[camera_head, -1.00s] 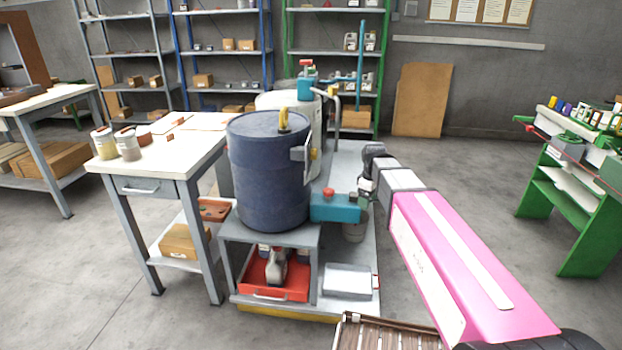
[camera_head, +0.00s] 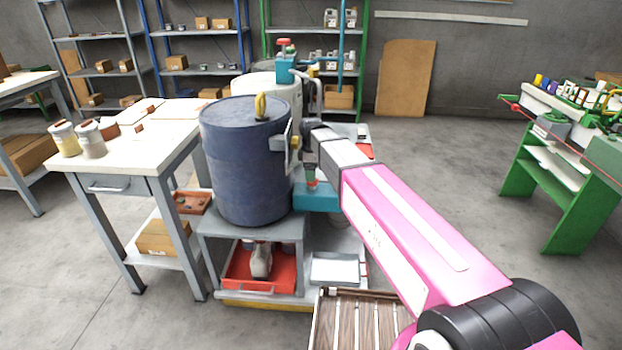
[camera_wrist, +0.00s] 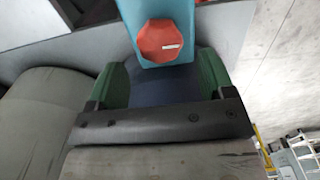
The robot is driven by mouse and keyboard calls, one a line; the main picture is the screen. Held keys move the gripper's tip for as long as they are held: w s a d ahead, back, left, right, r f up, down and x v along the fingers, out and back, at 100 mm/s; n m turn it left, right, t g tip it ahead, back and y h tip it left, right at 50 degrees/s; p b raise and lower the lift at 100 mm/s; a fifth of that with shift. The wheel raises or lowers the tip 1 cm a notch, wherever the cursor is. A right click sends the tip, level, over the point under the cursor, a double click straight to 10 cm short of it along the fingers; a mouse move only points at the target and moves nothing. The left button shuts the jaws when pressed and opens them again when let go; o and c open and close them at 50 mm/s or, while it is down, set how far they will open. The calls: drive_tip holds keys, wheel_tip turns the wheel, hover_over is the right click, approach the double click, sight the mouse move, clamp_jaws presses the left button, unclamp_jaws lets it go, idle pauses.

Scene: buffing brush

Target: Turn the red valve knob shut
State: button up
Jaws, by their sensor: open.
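The red knob (camera_wrist: 160,42) is faceted, bears a small white label and sits on a teal body in the wrist view. In the head view, a bit of the red knob (camera_head: 312,184) shows on the teal box (camera_head: 318,200) to the right of the blue drum. My gripper (camera_wrist: 158,82) is open, its two green fingers apart and nothing held between them. The knob appears just past the fingertips, roughly centred between them. In the head view my gripper (camera_head: 311,170) points down close above the knob, mostly hidden by my wrist. I cannot tell whether it touches.
The large blue drum (camera_head: 245,165) stands close left of my wrist. A teal pump with a red top (camera_head: 285,62) stands behind on a white drum. A white worktable (camera_head: 130,150) is at left, a green bench (camera_head: 560,150) at right. Open floor lies between cart and bench.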

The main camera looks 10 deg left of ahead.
drive_tip(key=shift+f, duration=1.75)
drive_tip(key=c, duration=0.9)
